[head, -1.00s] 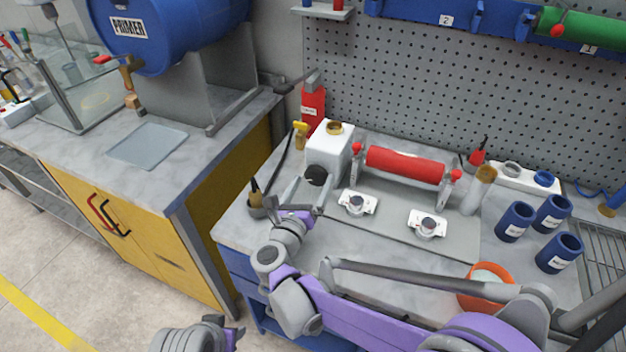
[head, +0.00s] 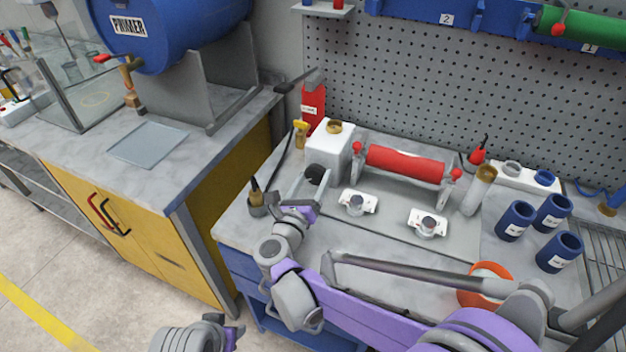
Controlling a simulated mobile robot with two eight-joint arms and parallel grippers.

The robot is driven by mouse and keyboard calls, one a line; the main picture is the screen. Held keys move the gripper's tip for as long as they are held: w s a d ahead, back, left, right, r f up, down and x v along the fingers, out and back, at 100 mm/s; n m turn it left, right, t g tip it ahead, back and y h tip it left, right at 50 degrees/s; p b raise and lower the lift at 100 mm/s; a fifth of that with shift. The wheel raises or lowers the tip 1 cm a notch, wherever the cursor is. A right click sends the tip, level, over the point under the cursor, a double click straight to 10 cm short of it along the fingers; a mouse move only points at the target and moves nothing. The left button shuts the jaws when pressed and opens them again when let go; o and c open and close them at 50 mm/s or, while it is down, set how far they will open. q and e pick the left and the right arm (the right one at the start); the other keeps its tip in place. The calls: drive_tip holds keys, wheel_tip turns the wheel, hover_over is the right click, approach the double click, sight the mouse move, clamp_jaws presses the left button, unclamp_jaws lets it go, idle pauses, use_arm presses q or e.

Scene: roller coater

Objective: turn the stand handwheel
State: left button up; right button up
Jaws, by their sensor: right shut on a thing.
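The black handwheel (head: 315,174) sits low on the side of the white stand block (head: 329,144), left of the red roller (head: 405,162). My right gripper (head: 314,180) reaches up to it from the front and is shut on it. The fingers cover part of the wheel's rim, so its exact angle is hard to read. My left gripper (head: 236,328) is at the bottom of the view, away from the bench and partly hidden by its own wrist. Its jaw gap cannot be made out.
Two white clamp-like blocks (head: 357,202) (head: 428,223) sit in front of the roller. A black-tipped tool in a dark holder (head: 257,200) stands close left of my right gripper. Blue cups (head: 515,220) and an orange container (head: 484,284) are at the right. A yellow cabinet (head: 130,230) stands left.

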drive_tip(key=shift+n, duration=0.6)
drive_tip(key=o, duration=1.3)
drive_tip(key=v, duration=1.1)
drive_tip(key=shift+r+b, duration=0.1)
drive_tip(key=shift+b, duration=0.25)
drive_tip(key=shift+w, duration=0.1)
